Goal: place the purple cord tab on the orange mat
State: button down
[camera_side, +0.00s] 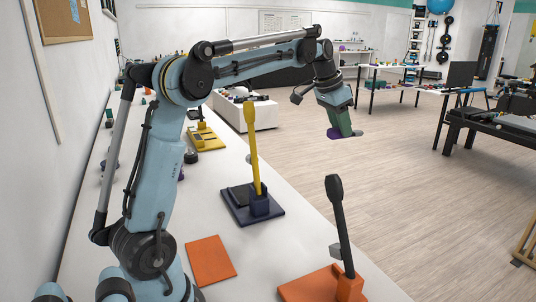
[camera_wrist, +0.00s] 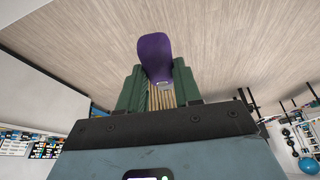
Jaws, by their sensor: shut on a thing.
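My gripper (camera_wrist: 157,92) is shut on the purple cord tab (camera_wrist: 154,57), which sticks out between the green fingers in the wrist view. In the side view the purple cord tab (camera_side: 347,134) shows as a small purple patch at the tip of my gripper (camera_side: 342,125). There it is held high, out to the right of the white table, with the wood floor behind it. The orange mat (camera_side: 211,260) lies flat and bare on the table at the lower left, well below and to the left of my gripper.
A navy base with a yellow upright post (camera_side: 252,150) stands mid-table. An orange base with a dark upright post (camera_side: 339,225) stands at the front right. A yellow device (camera_side: 203,139) lies farther back. The white table (camera_side: 270,262) is clear between the mat and the orange base.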

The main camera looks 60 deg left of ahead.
jog(key=s+d+r+n+y, duration=0.1)
jog(key=s+d+n+y, duration=0.2)
jog(key=d, duration=0.6)
jog(key=s+d+n, duration=0.2)
jog(key=d+n, duration=0.3)
jog(key=d, duration=0.3)
jog(key=s+d+f+n+g+y, duration=0.1)
jog(key=s+d+f+n+g, duration=0.15)
jog(key=s+d+n, duration=0.5)
jog(key=s+d+f+n+g+y, duration=0.1)
jog(key=s+d+n+g, duration=0.2)
jog(key=s+d+n, duration=0.5)
jog(key=n+g+h, duration=0.3)
jog(key=n, duration=0.6)
send_near(210, 258)
jog(key=shift+s+a+f, duration=0.35)
jog(key=shift+s+f, duration=0.15)
jog(key=shift+s, duration=0.2)
jog(key=shift+f, duration=2.05)
